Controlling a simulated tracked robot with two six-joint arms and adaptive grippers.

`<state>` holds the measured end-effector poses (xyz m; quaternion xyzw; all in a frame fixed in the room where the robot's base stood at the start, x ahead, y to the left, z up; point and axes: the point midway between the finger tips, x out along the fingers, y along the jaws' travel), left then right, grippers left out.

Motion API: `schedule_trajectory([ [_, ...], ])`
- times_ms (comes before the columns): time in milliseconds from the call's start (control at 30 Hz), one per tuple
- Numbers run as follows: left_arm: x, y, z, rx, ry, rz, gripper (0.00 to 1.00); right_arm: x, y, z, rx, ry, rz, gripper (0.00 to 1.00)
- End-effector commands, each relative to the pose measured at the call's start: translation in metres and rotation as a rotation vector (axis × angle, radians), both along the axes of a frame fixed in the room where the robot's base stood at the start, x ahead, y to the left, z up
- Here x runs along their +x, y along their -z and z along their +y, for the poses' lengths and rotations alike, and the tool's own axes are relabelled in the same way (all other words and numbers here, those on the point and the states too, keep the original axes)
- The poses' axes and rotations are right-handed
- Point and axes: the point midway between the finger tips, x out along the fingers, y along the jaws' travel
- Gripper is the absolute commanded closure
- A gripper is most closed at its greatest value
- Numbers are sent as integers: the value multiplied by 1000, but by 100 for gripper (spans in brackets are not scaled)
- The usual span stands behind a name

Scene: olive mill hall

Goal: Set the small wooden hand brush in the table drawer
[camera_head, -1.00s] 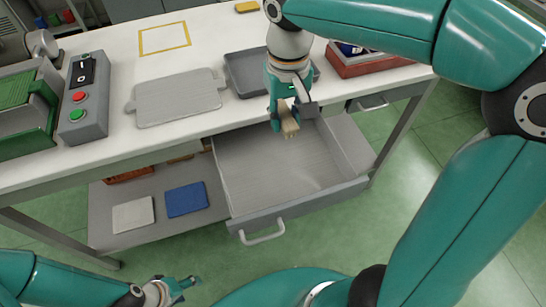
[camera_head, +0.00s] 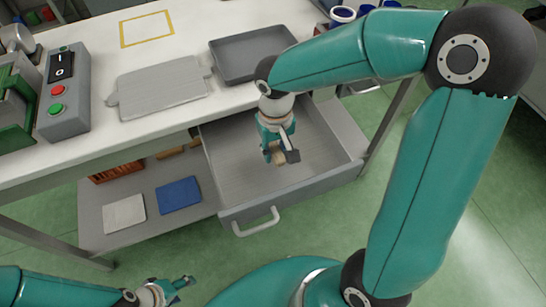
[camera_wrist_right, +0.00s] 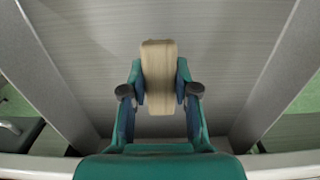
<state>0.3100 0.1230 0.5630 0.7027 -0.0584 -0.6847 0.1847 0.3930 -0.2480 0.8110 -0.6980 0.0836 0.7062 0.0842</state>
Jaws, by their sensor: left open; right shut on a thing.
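The small wooden hand brush (camera_wrist_right: 158,62) is pale wood and sits between the fingers of my right gripper (camera_wrist_right: 159,92) in the right wrist view. In the head view my right gripper (camera_head: 279,155) is over the open table drawer (camera_head: 230,212), and only a small part of the brush (camera_head: 291,156) shows there. The drawer is pulled out and its grey floor looks empty. I cannot tell whether the brush touches the floor. My left gripper (camera_head: 184,284) is open and empty at the bottom left, away from the table.
A grey tray (camera_head: 222,66) and a grey board (camera_head: 160,92) lie on the white tabletop. A control box (camera_head: 62,112) with buttons stands at the left. A white cloth (camera_head: 124,213) and a blue cloth (camera_head: 179,195) lie on the lower shelf left of the drawer.

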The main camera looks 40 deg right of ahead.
Motion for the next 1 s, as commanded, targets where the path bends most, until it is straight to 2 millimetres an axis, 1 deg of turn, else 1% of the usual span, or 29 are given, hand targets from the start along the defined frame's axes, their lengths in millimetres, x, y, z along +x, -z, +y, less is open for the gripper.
schedule_trajectory([
  [33, 0, 3, 0, 0, 0, 0, 40, -1, 11, 0, -1, -1, 7, 100],
  [100, 0, 4, 0, 0, 0, 0, 40, -1, 20, 0, -1, 0, 5, 100],
  [200, 0, 5, 0, 0, 0, 0, 40, -1, 29, 0, -1, 0, 3, 100],
  [467, 0, 5, 0, 0, 0, 0, 40, 0, 30, 0, 0, 0, 0, 100],
  [567, 0, 8, 0, 0, 0, 0, 40, 0, 33, 0, -1, 0, 1, 100],
  [600, 0, 7, 0, 0, 0, 0, 40, 0, 32, 0, -1, 0, 1, 67],
  [733, 0, 7, 0, 0, 0, 0, 40, 0, 32, 0, -1, 0, 1, 46],
  [1000, 0, 6, 0, 0, 0, 0, 40, 0, 32, 0, -1, 0, 1, 45],
])
